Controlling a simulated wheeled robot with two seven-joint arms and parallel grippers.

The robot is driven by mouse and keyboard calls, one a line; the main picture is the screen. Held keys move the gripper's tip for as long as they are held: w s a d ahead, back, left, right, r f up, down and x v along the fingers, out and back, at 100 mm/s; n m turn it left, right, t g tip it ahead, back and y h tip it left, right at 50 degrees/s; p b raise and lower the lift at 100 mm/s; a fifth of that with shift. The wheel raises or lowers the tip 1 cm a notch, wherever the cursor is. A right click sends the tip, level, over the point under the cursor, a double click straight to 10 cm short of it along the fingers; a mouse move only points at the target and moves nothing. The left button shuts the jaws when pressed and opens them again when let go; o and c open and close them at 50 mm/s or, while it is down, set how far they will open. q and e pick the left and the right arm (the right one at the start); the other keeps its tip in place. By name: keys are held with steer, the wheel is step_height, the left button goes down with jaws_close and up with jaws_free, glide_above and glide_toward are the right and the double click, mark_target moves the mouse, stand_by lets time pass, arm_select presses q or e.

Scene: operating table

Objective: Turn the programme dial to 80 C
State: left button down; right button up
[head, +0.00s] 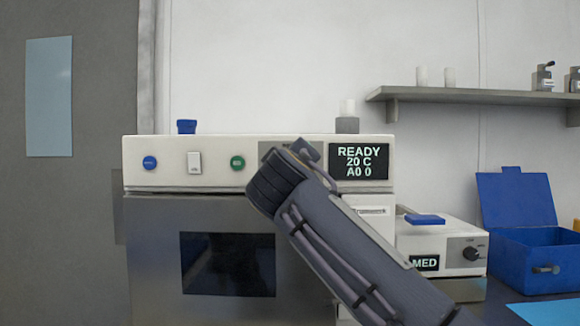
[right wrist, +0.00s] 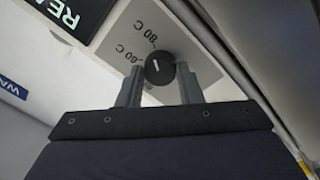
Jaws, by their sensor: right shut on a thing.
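The programme dial (right wrist: 157,66) is a round black knob with a short white mark, on a grey plate (right wrist: 150,30) printed with "80 C" and "60 C". My right gripper (right wrist: 158,72) has one finger on each side of the dial and is shut on it. The white mark slants toward the upper part of the plate in the right wrist view; I cannot tell exactly which label it meets. In the head view my right arm hides the dial. The display (head: 359,161) beside it reads READY, 20 C, A0 0. My left gripper is not in view.
The white and steel machine (head: 160,230) has a dark window, a blue button (head: 149,163), a white switch (head: 194,162) and a green button (head: 238,163). A smaller device (head: 440,247) and an open blue box (head: 535,262) stand at right. A shelf (head: 460,97) is above.

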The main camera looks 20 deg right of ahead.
steer(key=o, duration=1)
steer(key=shift+c, duration=0.2)
steer(key=shift+s, duration=0.1)
steer(key=b+v, duration=0.1)
steer(key=v, duration=0.6)
steer(key=shift+s+b, duration=0.3)
steer(key=shift+s, duration=0.05)
steer(key=shift+a+f, duration=0.1)
